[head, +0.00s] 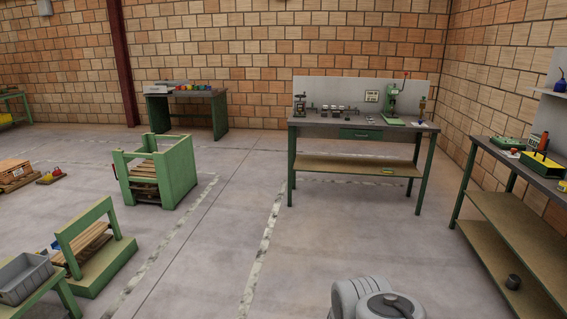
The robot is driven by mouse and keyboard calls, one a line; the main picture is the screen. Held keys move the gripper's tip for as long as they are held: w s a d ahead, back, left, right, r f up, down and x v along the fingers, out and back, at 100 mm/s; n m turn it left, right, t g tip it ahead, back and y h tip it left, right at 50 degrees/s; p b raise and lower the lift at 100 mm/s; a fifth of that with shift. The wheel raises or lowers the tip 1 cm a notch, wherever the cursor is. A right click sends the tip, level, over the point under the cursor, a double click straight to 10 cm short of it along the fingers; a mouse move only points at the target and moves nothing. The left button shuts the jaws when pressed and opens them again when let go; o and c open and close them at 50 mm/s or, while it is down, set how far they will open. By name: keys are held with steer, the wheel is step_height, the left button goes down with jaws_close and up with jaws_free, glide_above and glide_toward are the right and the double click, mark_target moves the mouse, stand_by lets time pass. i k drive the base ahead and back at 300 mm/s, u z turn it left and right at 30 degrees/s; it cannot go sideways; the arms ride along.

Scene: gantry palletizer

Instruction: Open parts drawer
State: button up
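A green parts drawer (361,134) sits under the top of the workbench (318,126) at the back, right of the middle. Its front looks flush with the bench edge, so it appears shut. A small dark handle seems to show on its front, too small to be sure. My gripper is not in view.
Open floor lies before the bench. A second bench (500,152) with a lower shelf stands at the right. A green pallet frame (178,172), a low green stand (108,262) and a grey bin (25,279) are at the left. A dark table (186,95) stands behind.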

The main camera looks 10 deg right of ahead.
mark_target(344, 133)
steer(key=z, duration=0.5)
steer(key=i, duration=2.55)
steer(key=z, duration=0.15)
steer(key=i, duration=2.5)
steer(key=u, duration=0.5)
steer(key=i, duration=0.8)
steer(key=u, duration=0.15)
